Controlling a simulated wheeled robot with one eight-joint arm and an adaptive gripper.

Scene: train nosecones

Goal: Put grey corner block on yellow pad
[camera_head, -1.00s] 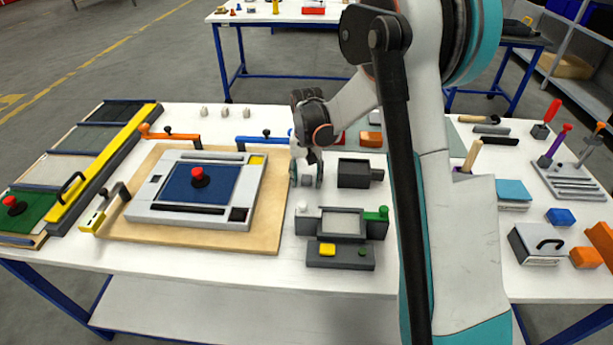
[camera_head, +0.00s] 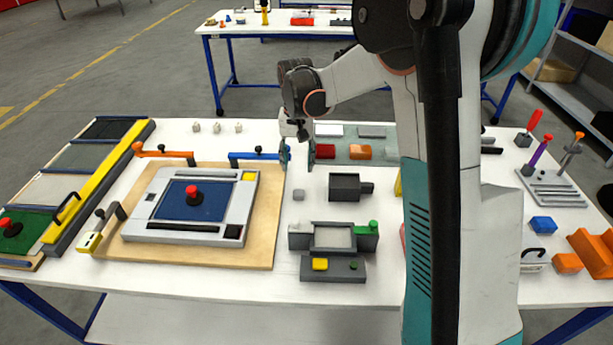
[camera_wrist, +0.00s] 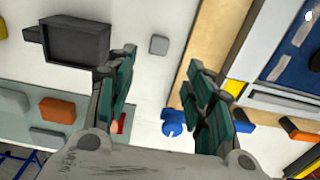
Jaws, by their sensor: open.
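The small grey block (camera_head: 299,195) rests on the white table, between the wooden board and a dark open box. It also shows in the wrist view (camera_wrist: 159,45), beyond the fingertips and apart from them. The yellow pad (camera_head: 249,176) is a small square at the far right corner of the white framed panel. In the wrist view the pad (camera_wrist: 235,87) is partly hidden by the right finger. My gripper (camera_head: 298,153) is open and empty, above the table and farther back than the block.
The dark box (camera_head: 345,187) stands right of the block. A dark fixture (camera_head: 334,238) with a green knob is in front. A blue-handled clamp (camera_head: 254,156) lies left of my gripper. Orange and grey blocks lie on a grey-green mat (camera_head: 341,152) behind.

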